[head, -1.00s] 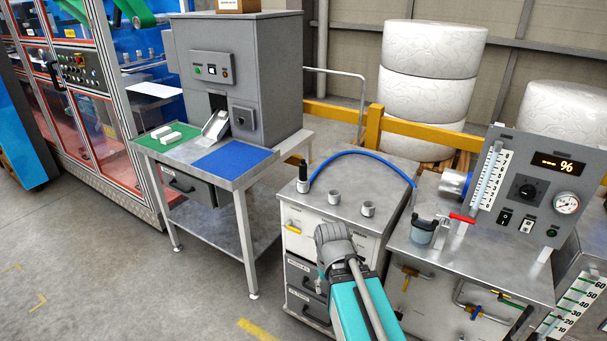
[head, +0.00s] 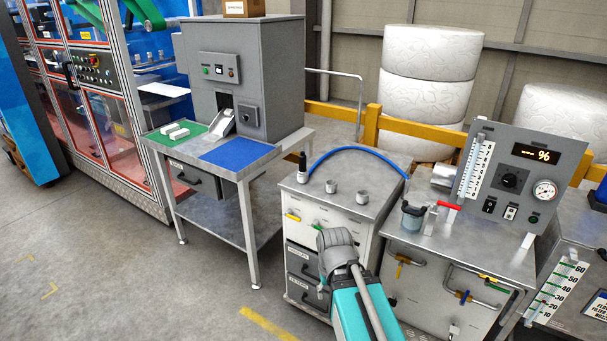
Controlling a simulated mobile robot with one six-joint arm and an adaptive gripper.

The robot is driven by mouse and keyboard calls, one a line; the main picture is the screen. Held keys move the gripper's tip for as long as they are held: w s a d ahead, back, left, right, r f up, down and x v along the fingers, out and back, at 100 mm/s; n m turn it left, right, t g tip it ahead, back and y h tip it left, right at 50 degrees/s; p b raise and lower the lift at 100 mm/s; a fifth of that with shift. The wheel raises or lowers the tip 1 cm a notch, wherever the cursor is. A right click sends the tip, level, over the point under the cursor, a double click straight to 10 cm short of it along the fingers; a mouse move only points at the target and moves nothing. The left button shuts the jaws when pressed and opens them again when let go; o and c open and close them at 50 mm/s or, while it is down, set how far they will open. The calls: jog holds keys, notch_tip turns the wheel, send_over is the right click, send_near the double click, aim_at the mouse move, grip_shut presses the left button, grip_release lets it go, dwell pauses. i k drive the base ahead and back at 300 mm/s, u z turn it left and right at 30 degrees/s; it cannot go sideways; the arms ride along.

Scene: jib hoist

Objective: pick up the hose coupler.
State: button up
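Several small grey parts stand on the metal top of a drawer cabinet (head: 362,162): a short grey fitting (head: 331,186), a second one (head: 362,197), and a black-and-white upright piece (head: 302,168) at the left end of a blue hose (head: 350,151). I cannot tell for sure which is the hose coupler. The hose arcs right toward a small dark cup-like part (head: 412,216) on the bench. My arm's teal link and grey wrist show in front of the cabinet, below its top. My gripper's fingers do not show.
A metal bench (head: 460,233) with a gauge panel (head: 520,183) and a red-handled valve (head: 449,205) stands right of the cabinet. A grey machine on a table (head: 250,172) with green and blue mats stands left. Open floor (head: 130,280) lies front left.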

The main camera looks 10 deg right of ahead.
aim_at(302, 171)
jog(key=k, duration=0.3)
jog(key=u, duration=0.35)
jog(key=i, duration=1.35)
jog(key=z, duration=0.55)
